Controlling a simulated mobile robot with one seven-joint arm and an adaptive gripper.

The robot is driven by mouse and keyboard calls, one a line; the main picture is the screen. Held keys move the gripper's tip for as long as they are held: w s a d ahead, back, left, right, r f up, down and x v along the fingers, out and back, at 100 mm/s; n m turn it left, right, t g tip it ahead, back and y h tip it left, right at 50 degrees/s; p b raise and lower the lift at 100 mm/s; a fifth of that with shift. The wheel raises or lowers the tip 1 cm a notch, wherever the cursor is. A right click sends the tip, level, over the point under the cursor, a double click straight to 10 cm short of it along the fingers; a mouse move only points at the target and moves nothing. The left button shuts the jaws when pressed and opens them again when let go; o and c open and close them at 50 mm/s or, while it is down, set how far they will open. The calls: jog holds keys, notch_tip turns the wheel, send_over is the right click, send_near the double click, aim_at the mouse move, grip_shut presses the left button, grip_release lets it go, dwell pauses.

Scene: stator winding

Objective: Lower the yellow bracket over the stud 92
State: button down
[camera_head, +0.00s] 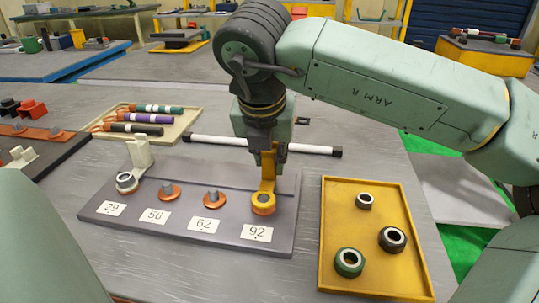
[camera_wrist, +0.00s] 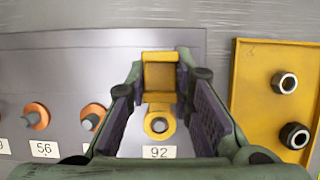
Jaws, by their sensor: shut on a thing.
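My gripper (camera_head: 268,155) is shut on the yellow bracket (camera_head: 267,170), gripping its upright part above the plate's right end. The bracket's ring is down at stud 92, just behind the label 92 (camera_head: 257,232). In the wrist view the bracket (camera_wrist: 158,76) stands between my two fingers, and a grey stud tip (camera_wrist: 158,125) shows inside its ring. An orange base shows under the ring in the head view. I cannot tell whether the ring rests fully on it.
The dark plate (camera_head: 180,233) also has bare studs 56 (camera_head: 168,191) and 62 (camera_head: 213,199), and a white bracket (camera_head: 141,156) with a nut at 29. A yellow tray (camera_head: 373,270) at right holds three nuts. A white rod (camera_head: 218,141) lies behind.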

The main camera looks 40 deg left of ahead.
aim_at(268, 154)
jog(key=shift+f+b, duration=0.6)
jog(key=shift+b, duration=0.35)
dwell(1.0)
jog(key=c, duration=1.3)
grip_release()
jog(key=shift+r, duration=0.15)
jog(key=shift+r+p, duration=2.05)
jog(key=shift+r, duration=1.4)
jog(key=shift+s+f, duration=0.1)
jog(key=shift+f, duration=0.05)
